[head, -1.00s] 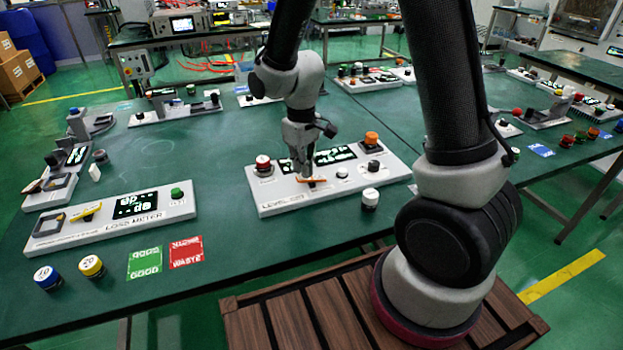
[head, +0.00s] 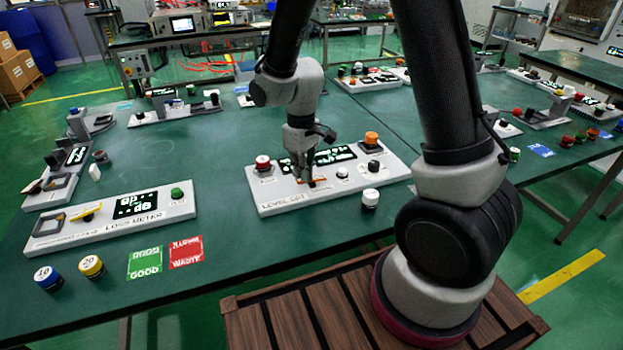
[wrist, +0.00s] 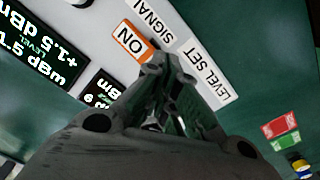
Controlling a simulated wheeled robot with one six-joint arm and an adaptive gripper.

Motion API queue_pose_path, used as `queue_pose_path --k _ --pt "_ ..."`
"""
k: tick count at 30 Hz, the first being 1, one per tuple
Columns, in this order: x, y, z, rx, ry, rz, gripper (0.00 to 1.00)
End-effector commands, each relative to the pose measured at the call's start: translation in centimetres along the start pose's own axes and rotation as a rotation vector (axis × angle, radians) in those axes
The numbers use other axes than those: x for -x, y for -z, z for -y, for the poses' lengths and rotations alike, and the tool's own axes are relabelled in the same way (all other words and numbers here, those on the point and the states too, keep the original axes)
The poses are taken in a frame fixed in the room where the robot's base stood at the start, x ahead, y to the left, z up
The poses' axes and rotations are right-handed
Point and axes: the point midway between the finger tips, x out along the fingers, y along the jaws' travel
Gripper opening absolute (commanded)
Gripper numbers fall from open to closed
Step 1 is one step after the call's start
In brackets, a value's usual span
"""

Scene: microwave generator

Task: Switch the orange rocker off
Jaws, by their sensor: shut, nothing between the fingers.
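The orange rocker (wrist: 133,43) sits on the white LEVEL SET panel (wrist: 95,22). In the wrist view its face reads ON inside an orange border, and its near end is hidden behind my fingertips. In the head view only a thin orange edge of it (head: 301,185) shows beside the fingers. My gripper (wrist: 167,68) is shut and empty, pointing down at the rocker's near end. In the head view my gripper (head: 309,182) is low over the panel. It looks to be at or touching the rocker; contact cannot be told for certain.
On the same panel stand a red knob (head: 263,162), an orange knob (head: 371,138) and a lit display (head: 335,154). A white-topped knob (head: 370,198) stands before it. A LOSS METER panel (head: 160,215) lies left. Green table lies bare between the panels.

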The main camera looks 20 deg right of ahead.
Motion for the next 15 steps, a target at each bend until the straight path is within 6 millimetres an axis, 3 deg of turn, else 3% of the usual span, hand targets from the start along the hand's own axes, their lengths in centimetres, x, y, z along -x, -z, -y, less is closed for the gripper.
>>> queue_pose_path --k 15 --pt "-0.64 -0.05 0.0 0.0 0.0 0.001 0.0"
